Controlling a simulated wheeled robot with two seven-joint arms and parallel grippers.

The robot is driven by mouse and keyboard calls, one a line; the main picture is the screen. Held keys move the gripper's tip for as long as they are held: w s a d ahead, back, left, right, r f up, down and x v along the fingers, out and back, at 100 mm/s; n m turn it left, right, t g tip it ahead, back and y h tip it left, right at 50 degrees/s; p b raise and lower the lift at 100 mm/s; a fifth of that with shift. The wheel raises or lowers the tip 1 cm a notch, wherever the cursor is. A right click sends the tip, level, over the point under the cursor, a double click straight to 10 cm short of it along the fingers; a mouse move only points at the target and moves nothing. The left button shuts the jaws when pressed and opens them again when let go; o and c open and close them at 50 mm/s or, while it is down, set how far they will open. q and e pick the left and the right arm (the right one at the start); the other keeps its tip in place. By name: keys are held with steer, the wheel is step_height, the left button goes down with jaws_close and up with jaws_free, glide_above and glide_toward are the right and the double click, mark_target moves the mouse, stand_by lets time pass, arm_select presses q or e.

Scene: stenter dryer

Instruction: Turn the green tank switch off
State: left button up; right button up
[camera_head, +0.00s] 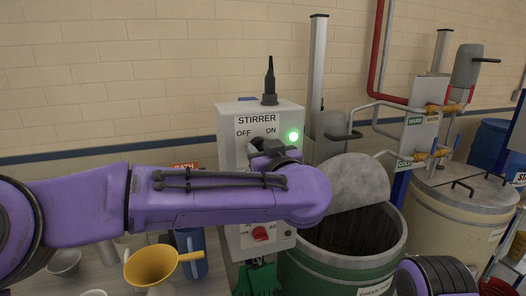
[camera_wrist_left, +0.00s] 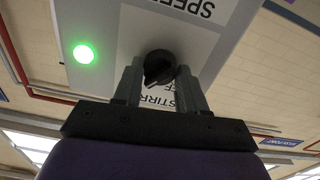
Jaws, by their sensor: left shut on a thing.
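The stirrer control box (camera_head: 239,113) stands behind the green tank (camera_head: 340,268) and carries the words STIRRER, OFF and ON. Its green lamp (camera_head: 293,136) is lit; the lamp also glows in the left wrist view (camera_wrist_left: 84,54). My left gripper (camera_head: 266,146) is at the box just below the OFF/ON wording. In the left wrist view, its two fingers (camera_wrist_left: 158,78) are shut on the black switch knob (camera_wrist_left: 157,65), one on each side. The gripper and arm mostly hide the knob in the head view. My right gripper is out of the frames.
A red knob (camera_head: 260,233) sits lower on the box. A grey lid (camera_head: 358,183) stands tilted over the green tank's open top. A yellow funnel (camera_head: 151,267) and a blue jug (camera_head: 191,252) are at the lower left. A cream tank (camera_head: 455,225) stands at right.

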arm_select(q)
steer(key=shift+n+b, duration=4.55)
steer(key=shift+n, duration=3.85)
steer(key=shift+r, duration=0.1)
steer(key=o, duration=1.1)
steer(key=shift+c, duration=0.2)
steer(key=shift+w, duration=0.15)
